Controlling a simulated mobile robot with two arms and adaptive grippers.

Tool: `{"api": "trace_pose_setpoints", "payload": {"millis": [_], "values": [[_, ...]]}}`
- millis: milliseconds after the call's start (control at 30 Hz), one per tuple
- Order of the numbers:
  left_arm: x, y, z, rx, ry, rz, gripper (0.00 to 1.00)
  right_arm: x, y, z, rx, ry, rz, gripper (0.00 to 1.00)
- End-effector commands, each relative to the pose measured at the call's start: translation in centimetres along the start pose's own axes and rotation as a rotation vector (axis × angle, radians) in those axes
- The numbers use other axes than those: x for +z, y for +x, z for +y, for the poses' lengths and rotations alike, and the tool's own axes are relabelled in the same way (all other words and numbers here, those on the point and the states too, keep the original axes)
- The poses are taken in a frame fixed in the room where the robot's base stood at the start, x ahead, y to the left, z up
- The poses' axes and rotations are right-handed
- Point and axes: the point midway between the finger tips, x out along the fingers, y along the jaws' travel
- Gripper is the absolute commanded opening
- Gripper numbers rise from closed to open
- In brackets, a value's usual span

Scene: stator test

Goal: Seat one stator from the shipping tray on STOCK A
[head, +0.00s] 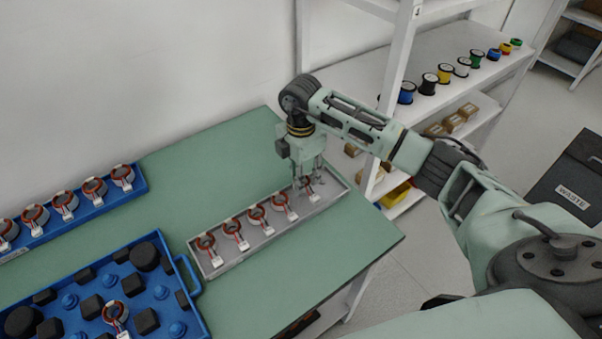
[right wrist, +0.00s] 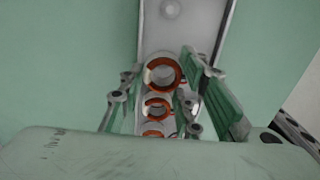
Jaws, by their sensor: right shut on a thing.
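My right gripper (head: 308,184) points down over the far end of a grey tray (head: 234,261). It is shut on a copper-wound stator (right wrist: 163,73), the last one in that tray's row, and this stator shows at or just above the tray floor. Whether it is fully down on its seat I cannot tell. Several other stators (head: 257,215) stand in line beside it. A blue tray (head: 200,318) at the lower left holds one stator (head: 115,315) among black blocks and blue pegs. No label reading STOCK A is legible. My left gripper is not in view.
A blue rack (head: 135,191) with several stators stands along the wall at the left. The green table (head: 205,185) is clear between rack and grey tray. A shelf (head: 455,60) with spools and a dark WASTE bin (head: 570,175) stand at the right.

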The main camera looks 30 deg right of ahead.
Motion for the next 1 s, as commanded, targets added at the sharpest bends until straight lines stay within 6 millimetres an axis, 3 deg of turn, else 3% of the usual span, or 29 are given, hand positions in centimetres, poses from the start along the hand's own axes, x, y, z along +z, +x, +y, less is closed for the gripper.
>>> {"api": "trace_pose_setpoints", "payload": {"millis": [400, 1000], "values": [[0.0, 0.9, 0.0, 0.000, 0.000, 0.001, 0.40, 0.0, 1.3, 0.0, 0.000, 0.000, 0.000, 0.01], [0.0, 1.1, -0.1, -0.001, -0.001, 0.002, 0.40, 0.0, 1.8, 0.0, 0.001, 0.000, 0.000, 0.01]]}}
